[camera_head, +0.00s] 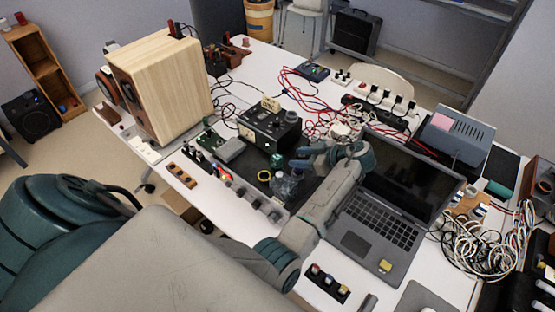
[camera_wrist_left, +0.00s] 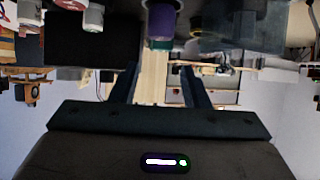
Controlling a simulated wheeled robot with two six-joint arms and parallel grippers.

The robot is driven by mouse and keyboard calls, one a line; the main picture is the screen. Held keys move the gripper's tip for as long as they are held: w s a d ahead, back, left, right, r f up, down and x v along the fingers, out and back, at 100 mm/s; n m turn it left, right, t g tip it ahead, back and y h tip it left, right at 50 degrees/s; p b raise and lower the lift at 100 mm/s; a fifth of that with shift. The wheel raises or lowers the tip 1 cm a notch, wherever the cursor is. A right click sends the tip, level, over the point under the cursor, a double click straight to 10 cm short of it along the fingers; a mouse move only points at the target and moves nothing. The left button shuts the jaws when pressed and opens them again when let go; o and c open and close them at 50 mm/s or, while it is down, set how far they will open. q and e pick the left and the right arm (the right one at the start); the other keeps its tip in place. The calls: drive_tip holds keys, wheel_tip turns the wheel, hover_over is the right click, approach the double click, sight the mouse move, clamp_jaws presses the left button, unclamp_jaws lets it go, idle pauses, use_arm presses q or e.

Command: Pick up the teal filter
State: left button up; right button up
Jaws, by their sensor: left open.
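A small teal piece (camera_head: 277,160), which looks like the teal filter, is at the front of the black box on the table in the head view. My left gripper (camera_head: 303,157) is open, just to the right of the teal piece and apart from it in the picture. In the left wrist view, the gripper's two fingers (camera_wrist_left: 163,78) are apart with nothing held between them. A purple and greenish cylinder (camera_wrist_left: 160,22) shows at the top of that view; I cannot tell if it is the filter. My right gripper is not in view.
A black box with a dial (camera_head: 270,128) stands behind the teal piece. Clear bottles (camera_head: 287,186) and a yellow ring (camera_head: 264,175) are close in front. A wooden speaker (camera_head: 160,90) stands left. An open laptop (camera_head: 385,215) is right, beside my forearm. Red cables lie behind.

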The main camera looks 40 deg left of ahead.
sight(281, 158)
use_arm(q)
drive_tip(key=shift+x, duration=0.8)
drive_tip(key=shift+a+f, duration=0.2)
drive_tip(key=shift+a, duration=0.1)
drive_tip(key=shift+a+f, duration=0.15)
drive_tip(key=shift+a, duration=0.1)
drive_tip(key=x, duration=0.4)
drive_tip(key=shift+s+a+f, duration=0.1)
drive_tip(key=shift+s, duration=0.05)
drive_tip(key=shift+a+f, duration=0.1)
drive_tip(key=shift+c, duration=0.4)
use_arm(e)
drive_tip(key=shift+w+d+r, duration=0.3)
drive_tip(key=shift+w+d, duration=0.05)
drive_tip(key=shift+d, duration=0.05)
